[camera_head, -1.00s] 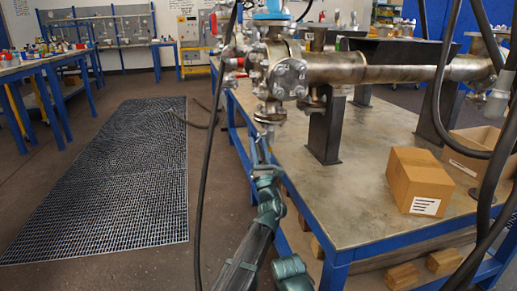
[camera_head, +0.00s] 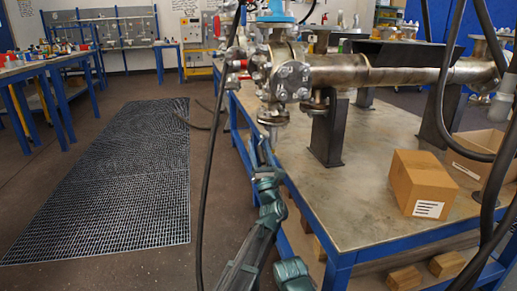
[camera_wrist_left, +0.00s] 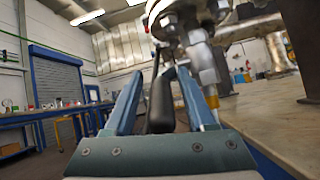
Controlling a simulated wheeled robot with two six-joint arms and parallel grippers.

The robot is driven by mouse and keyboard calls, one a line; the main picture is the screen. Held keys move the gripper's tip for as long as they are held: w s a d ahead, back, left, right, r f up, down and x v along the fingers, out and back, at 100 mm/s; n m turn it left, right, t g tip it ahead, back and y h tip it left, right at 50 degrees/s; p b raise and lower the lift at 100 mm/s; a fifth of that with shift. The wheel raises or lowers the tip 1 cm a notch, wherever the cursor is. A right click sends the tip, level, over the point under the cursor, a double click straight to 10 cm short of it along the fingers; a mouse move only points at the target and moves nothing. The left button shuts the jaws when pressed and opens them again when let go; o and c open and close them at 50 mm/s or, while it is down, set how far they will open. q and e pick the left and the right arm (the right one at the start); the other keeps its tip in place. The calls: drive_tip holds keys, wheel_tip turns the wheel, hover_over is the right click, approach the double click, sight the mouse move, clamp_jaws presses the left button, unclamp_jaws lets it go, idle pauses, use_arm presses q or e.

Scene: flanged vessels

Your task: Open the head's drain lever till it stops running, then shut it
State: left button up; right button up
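The steel flanged vessel (camera_head: 375,76) lies horizontally above the bench, its head (camera_head: 285,72) bolted on at the left end. A drain fitting (camera_head: 272,118) hangs under the head. My left gripper (camera_head: 262,150) reaches up from below, just beneath this fitting. In the left wrist view the drain lever's black handle (camera_wrist_left: 160,105) hangs between the two blue fingers of the gripper (camera_wrist_left: 160,78). The fingers are apart, with gaps beside the handle. The drain outlet (camera_wrist_left: 208,72) stands to the right of the handle. I cannot make out any running liquid. My right gripper is not in view.
The blue-framed bench (camera_head: 375,215) extends right, with a closed cardboard box (camera_head: 422,180) and an open carton (camera_head: 478,150) on it. Black supports (camera_head: 327,135) stand under the vessel. Dark cables hang in front. A floor grating (camera_head: 120,180) lies in clear floor at left.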

use_arm(q)
drive_tip(key=shift+f, duration=0.1)
drive_tip(key=b+v, duration=0.4)
drive_tip(key=v, duration=0.3)
drive_tip(key=shift+s, duration=0.2)
